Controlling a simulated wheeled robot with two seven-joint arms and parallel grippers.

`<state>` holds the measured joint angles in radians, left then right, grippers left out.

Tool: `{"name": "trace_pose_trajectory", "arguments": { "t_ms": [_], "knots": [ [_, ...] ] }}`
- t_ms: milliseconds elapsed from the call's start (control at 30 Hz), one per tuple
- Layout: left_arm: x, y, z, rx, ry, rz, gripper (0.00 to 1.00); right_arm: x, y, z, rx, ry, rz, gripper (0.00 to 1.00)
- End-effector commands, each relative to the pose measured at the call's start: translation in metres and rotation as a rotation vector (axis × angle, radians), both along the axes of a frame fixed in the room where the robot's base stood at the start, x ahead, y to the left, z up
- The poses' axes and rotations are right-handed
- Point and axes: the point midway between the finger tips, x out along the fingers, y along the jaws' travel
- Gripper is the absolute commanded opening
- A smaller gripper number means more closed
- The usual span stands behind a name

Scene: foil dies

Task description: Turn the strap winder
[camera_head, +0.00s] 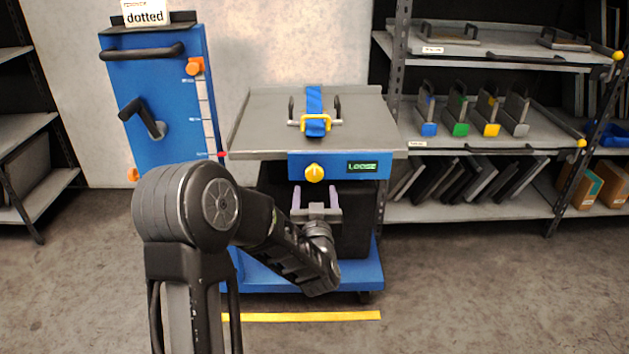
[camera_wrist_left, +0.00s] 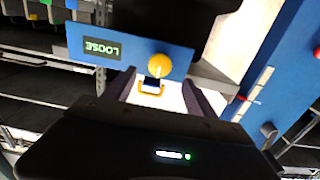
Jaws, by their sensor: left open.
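The strap winder is a round yellow knob (camera_head: 315,172) on the blue front panel (camera_head: 300,168) of a grey-topped cart. The knob also shows in the left wrist view (camera_wrist_left: 159,65). A small display (camera_head: 362,167) to its right reads LOOSE. A blue strap (camera_head: 314,100) with a yellow buckle (camera_head: 304,122) lies over the cart top. My left gripper (camera_head: 316,196) is open and empty. Its fingers point toward the panel, just below the knob in the head view and apart from it. My right gripper is not in view.
A blue upright cabinet (camera_head: 165,100) with a black crank handle (camera_head: 142,118) and a "dotted" sign stands to the left. Shelves (camera_head: 480,205) with colored-base dies stand to the right. A yellow line (camera_head: 300,317) crosses the clear floor in front.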

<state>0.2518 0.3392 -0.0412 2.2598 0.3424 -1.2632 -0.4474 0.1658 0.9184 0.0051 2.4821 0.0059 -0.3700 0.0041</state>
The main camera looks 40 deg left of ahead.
Motion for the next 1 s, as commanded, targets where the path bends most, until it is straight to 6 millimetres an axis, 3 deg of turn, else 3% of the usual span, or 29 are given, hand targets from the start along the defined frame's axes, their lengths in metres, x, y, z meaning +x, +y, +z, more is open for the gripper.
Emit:
{"name": "trace_pose_trajectory", "arguments": {
  "t_ms": [433,800,1000],
  "knots": [
    [0.050,0.038,-0.002,0.000,0.000,-0.001,0.65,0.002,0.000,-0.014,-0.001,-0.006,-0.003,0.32],
    [0.055,0.042,-0.001,-0.001,0.001,-0.002,0.65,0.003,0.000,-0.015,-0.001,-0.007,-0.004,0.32],
    [0.055,0.042,-0.001,-0.001,0.001,-0.001,0.49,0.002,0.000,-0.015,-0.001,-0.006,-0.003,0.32]
  ]
}}
